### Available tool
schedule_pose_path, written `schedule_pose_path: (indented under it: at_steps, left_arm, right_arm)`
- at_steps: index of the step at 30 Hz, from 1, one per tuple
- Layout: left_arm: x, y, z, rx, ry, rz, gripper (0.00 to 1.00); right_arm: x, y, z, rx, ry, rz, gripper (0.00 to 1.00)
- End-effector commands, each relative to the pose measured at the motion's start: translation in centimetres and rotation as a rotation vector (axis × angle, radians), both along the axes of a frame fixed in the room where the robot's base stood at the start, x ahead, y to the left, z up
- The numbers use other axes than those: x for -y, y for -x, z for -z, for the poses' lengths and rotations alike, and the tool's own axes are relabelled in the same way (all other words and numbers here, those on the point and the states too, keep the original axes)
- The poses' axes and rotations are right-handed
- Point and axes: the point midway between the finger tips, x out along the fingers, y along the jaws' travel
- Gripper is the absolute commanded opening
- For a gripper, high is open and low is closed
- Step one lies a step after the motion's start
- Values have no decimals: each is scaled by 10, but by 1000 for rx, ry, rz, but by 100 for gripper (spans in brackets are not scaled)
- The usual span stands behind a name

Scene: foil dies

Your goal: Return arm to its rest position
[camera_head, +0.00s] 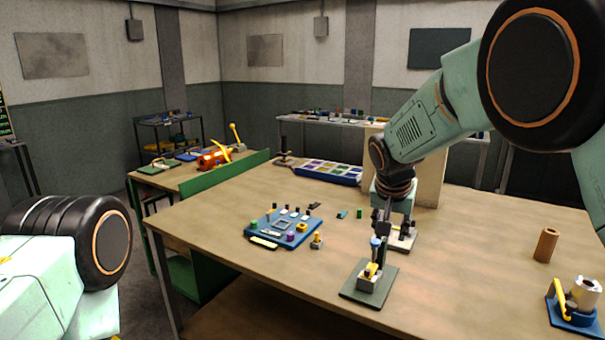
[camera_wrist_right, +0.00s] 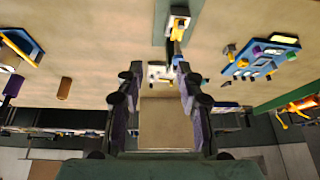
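My right arm reaches in from the right in the head view. Its gripper (camera_head: 383,218) points down over the workbench (camera_head: 450,260), just behind a small stand with a yellow part (camera_head: 370,272) on a dark green plate (camera_head: 357,293). In the right wrist view the two fingers of this gripper (camera_wrist_right: 160,78) are well apart, and nothing is seen clamped between them. The stand with its yellow part (camera_wrist_right: 178,24) shows beyond the fingertips. My left arm shows only as a mint and black link at the lower left of the head view; its gripper is out of sight.
A blue board with small parts (camera_head: 283,229) lies left of my right gripper. A tan box (camera_head: 432,180) stands behind it. A brown cylinder (camera_head: 545,245) and a blue-based fixture (camera_head: 574,308) stand at the right. A blue tray (camera_head: 329,172) lies at the back. The bench's front left is clear.

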Motion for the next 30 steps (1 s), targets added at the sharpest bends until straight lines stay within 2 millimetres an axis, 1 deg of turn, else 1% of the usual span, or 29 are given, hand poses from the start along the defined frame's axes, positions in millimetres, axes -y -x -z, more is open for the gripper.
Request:
schedule_pose_path:
  at_steps: [3, 5, 8, 10, 11, 13, 14, 15, 17, 18, 20, 21, 23, 24, 26, 27, 29, 30]
  left_arm:
    - [0, 0, 0, 0, 0, 0, 40]
    - [0, 0, 0, 0, 0, 0, 40]
    - [0, 0, 0, 0, 0, 0, 40]
    - [0, 0, 2, 0, 0, 0, 40]
    - [0, 0, 4, 0, 0, 0, 40]
    - [0, 0, 9, 0, 0, 0, 40]
    - [0, 0, 12, 0, 0, 0, 40]
    - [0, 0, 17, 0, 0, 0, 40]
    - [0, 0, 23, 0, 0, 0, 40]
    - [0, 0, 27, 0, 0, 0, 40]
    - [0, 0, 34, -1, 0, 0, 40]
    - [0, 0, 38, -1, 0, 0, 40]
    - [0, 0, 45, -1, 0, 0, 40]
    - [0, 0, 49, -1, 0, 0, 40]
    - [0, 0, 56, -1, 0, 0, 40]
    - [0, 0, 61, -1, 0, 0, 40]
    - [0, 0, 68, -1, 0, 0, 40]
    - [0, 0, 73, -1, 0, 0, 40]
  right_arm:
    - [-4, -6, 7, 41, 4, -73, 37]
    - [-5, -7, 12, 61, 7, -111, 37]
    - [-6, -5, 26, 89, 11, -173, 37]
    - [-6, 0, 43, 106, 14, -218, 37]
    - [-5, 5, 55, 107, 14, -239, 37]
    - [-3, 19, 86, 112, 17, -288, 37]
    - [-1, 28, 105, 109, 17, -310, 37]
    - [1, 41, 128, 105, 17, -337, 37]
    - [4, 63, 162, 99, 18, -370, 37]
    - [6, 79, 183, 91, 18, -389, 37]
    - [10, 105, 213, 76, 19, -411, 37]
    - [13, 122, 232, 64, 18, -423, 37]
    - [16, 151, 259, 42, 18, -440, 37]
    - [19, 171, 276, 23, 17, -448, 37]
    - [22, 203, 301, -6, 14, -456, 37]
    - [25, 224, 316, -28, 12, -461, 37]
    - [28, 257, 336, -65, 8, -467, 37]
    - [30, 280, 349, -92, 3, -467, 37]
